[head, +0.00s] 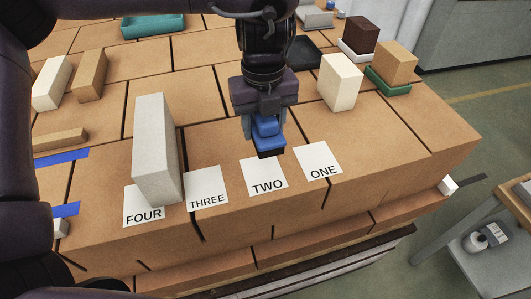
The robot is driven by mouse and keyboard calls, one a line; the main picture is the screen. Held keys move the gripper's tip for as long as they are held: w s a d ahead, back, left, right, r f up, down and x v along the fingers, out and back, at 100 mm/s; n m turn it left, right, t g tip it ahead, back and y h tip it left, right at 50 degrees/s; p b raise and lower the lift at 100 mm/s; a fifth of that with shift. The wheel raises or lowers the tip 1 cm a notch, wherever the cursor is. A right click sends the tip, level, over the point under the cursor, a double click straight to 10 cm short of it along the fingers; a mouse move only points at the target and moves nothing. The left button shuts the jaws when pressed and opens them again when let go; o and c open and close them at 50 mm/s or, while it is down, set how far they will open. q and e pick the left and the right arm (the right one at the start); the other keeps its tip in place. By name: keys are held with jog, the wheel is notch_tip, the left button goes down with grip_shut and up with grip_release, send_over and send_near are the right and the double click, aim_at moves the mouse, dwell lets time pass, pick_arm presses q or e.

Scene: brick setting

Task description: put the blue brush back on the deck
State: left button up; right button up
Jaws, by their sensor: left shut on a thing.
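The blue brush (266,127) hangs in my left gripper (263,118), which is shut on it. The brush's dark lower end (270,153) points down, just over the far edge of the card marked TWO (264,176). I cannot tell whether it touches the surface. The deck (225,142) is a broad tan brick surface with dark joints. My right gripper is not in view.
A tall grey block (155,150) stands by the cards FOUR (144,214) and THREE (207,187). Card ONE (318,160) lies right. A cream block (340,82) stands behind it. Tan and brown blocks sit on trays at the back right. A side table (490,225) stands right.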

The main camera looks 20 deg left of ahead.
pick_arm(q)
send_over(264, 164)
notch_tip(264, 164, down, 5)
jog(key=shift+d+r, duration=0.1)
jog(key=shift+r, duration=0.1)
notch_tip(264, 164, down, 4)
jog(key=shift+r, duration=0.25)
jog(key=shift+f, duration=0.35)
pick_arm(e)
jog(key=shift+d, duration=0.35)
pick_arm(q)
jog(key=shift+f, duration=0.1)
jog(key=o, duration=0.9)
